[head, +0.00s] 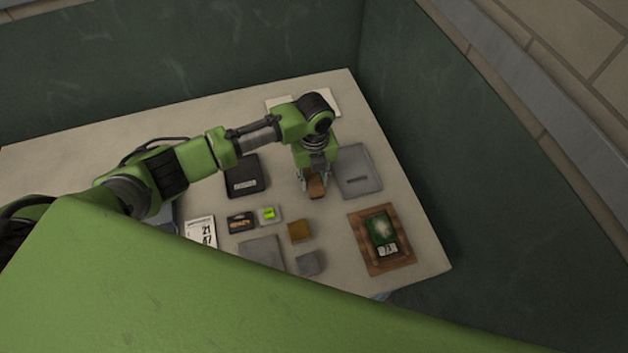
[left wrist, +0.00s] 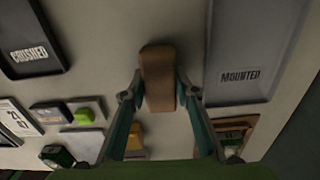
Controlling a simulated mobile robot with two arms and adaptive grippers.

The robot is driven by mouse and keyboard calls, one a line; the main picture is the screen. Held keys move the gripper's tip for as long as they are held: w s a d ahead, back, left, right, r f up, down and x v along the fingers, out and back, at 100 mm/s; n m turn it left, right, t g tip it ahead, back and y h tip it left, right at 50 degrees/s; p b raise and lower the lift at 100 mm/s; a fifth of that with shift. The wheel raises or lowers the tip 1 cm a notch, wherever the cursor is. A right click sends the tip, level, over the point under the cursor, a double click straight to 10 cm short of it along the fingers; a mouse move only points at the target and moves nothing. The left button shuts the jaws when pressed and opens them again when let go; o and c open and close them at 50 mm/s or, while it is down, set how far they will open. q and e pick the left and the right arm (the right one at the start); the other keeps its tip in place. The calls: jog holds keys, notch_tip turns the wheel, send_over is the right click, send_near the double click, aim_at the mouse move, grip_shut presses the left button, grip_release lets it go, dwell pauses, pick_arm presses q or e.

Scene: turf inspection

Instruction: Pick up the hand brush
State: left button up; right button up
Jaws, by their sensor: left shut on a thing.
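The hand brush (left wrist: 158,72) shows as a brown wooden block between my left fingers in the left wrist view. In the head view the brush (head: 317,187) is a small brown piece below my left gripper (head: 315,183). The fingers are shut on its two sides, and the gripper points down. Its bristles are hidden. I cannot tell whether it touches the table or hangs just above it. My right gripper is not in view.
A grey tray marked MOUNTED (head: 361,170) lies right of the brush, a black tray marked CRUSHED (head: 245,175) left. A wooden board (head: 367,266) bears a green item (head: 381,231). Several small blocks and cards lie nearer. Dark green walls (head: 440,130) stand behind and right.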

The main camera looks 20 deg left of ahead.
aim_at(315, 179)
pick_arm(q)
jog(key=shift+r, duration=0.5)
notch_tip(315, 179, up, 2)
jog(key=shift+d+r+b, duration=0.1)
jog(key=shift+r+b, duration=0.1)
jog(key=shift+b, duration=0.25)
jog(key=s+r, duration=0.1)
jog(key=s+d+r+b, duration=0.1)
jog(key=r, duration=0.1)
jog(key=s+r, duration=0.1)
jog(key=shift+s+d+r, duration=0.2)
jog(key=shift+s+d, duration=0.1)
jog(key=shift+d, duration=0.05)
jog(key=s+d+r+b, duration=0.2)
jog(key=s+d+r, duration=0.2)
jog(key=s, duration=0.5)
jog(key=shift+r+b, duration=0.35)
jog(key=shift+r, duration=0.25)
